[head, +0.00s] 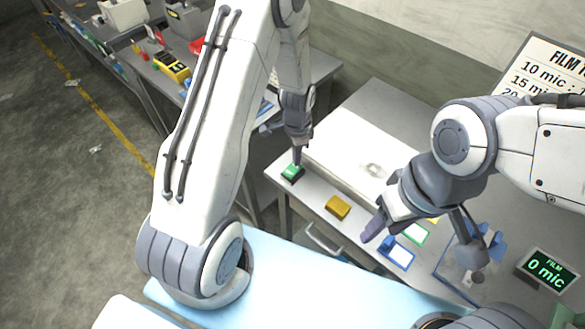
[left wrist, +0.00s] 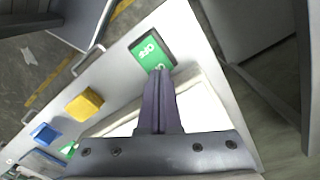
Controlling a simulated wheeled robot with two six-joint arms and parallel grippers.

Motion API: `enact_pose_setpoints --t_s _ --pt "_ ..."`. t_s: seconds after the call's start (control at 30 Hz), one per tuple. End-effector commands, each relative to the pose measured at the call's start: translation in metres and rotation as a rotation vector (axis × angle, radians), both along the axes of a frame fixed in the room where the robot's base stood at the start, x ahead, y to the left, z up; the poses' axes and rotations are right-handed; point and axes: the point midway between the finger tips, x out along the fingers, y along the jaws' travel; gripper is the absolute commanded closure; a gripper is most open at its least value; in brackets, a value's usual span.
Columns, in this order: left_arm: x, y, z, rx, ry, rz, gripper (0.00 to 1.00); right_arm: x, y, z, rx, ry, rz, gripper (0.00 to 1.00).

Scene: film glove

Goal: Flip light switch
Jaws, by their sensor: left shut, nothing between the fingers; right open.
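The switch (head: 291,173) is a green rocker in a dark housing at the left end of the grey bench. In the left wrist view the switch (left wrist: 149,50) shows white lettering that looks like "ON". My left gripper (head: 297,161) is shut and empty, pointing down at it. In the left wrist view the closed fingertips of my left gripper (left wrist: 159,73) meet the near edge of the green face; whether they press on it I cannot tell. My right gripper (head: 422,240) is open and empty over the right part of the bench.
A yellow block (head: 338,207) lies on the bench right of the switch. A light-blue surface (head: 300,290) is in front.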

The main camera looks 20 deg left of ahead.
Motion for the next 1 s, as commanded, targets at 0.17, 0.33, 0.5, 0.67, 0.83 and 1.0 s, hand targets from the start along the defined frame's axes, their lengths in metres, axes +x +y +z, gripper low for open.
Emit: enact_pose_setpoints --t_s 0.17,0.33,0.5,0.67,0.83,1.0 --pt "0.000 0.000 -0.004 0.000 0.000 0.000 1.00 0.000 0.000 -0.003 0.000 0.000 0.000 0.50" --pt "0.000 0.000 -0.006 0.000 0.000 0.000 1.00 0.000 0.000 -0.005 0.000 0.000 0.000 0.50" --pt "0.000 0.000 -0.009 0.000 0.000 0.000 1.00 0.000 0.000 -0.007 0.000 0.000 0.000 0.50" --pt "0.000 0.000 -0.011 0.000 0.000 0.000 1.00 0.000 0.000 -0.008 0.000 0.000 0.000 0.50" --pt "0.000 0.000 -0.013 0.000 0.000 0.000 1.00 0.000 0.000 -0.010 0.000 0.000 0.000 0.50" --pt "0.000 0.000 -0.008 0.000 0.000 0.000 1.00 0.000 0.000 -0.006 0.000 0.000 0.000 0.50"
